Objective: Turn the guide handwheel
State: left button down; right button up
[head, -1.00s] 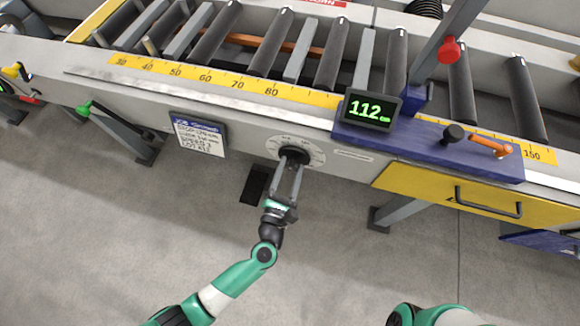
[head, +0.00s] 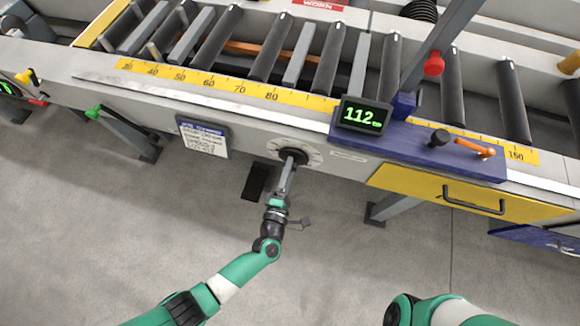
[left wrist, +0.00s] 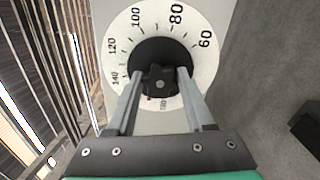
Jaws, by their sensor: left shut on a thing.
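The guide handwheel (head: 292,155) is a black knob on a white numbered dial on the front face of the runout table. In the left wrist view the dark knob (left wrist: 160,80) sits in the middle of the dial (left wrist: 193,23), which shows numbers such as 60, 80, 100, 120 and 140. My left gripper (head: 290,163) reaches up to it from below and is shut on the knob. In the left wrist view its two grey fingers (left wrist: 158,78) stand on either side of the knob. My right gripper is out of view.
A display (head: 362,115) reads 112 on the blue carriage (head: 420,150), with a black knob (head: 438,138) and an orange lever (head: 475,148) on it. A note board (head: 203,137) hangs left of the dial. A yellow drawer (head: 470,200) is at right.

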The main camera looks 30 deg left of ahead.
pick_arm(q)
jog(key=m+p, duration=0.2)
jog(key=m, duration=0.8)
jog(key=shift+m+p, duration=0.3)
jog(key=shift+p, duration=0.1)
jog(key=shift+f, duration=0.1)
jog(key=shift+c, duration=1.4)
grip_release()
jog(key=s+d+p, duration=0.2)
jog(key=s+p, duration=0.2)
jog(key=s, duration=0.7)
jog(key=shift+s, duration=0.2)
